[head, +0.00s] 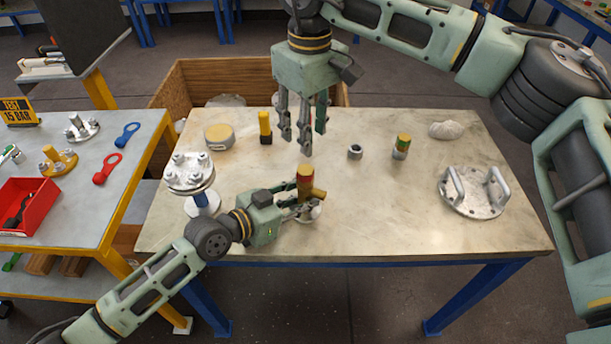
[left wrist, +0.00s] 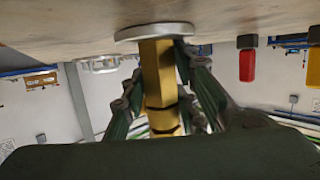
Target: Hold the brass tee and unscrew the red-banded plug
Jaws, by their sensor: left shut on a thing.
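The brass tee (head: 304,187) stands upright on a pale round base near the front middle of the table, its side branch pointing right. The plug (head: 305,171) sits at its top, with a dark reddish band. My left gripper (head: 303,209) is shut around the lower part of the tee from the left. In the left wrist view the brass body (left wrist: 158,75) shows between the fingers, against the pale round base (left wrist: 154,32). My right gripper (head: 304,140) hangs above and behind the plug, fingers pointing down, open and empty, apart from it.
A bolted flange on a stand (head: 189,175) is left of the tee. Behind are a grey nut (head: 355,152), a green-and-yellow banded fitting (head: 402,146) and a yellow-black piece (head: 265,128). A two-handled flange (head: 474,197) lies at right. The front right table is clear.

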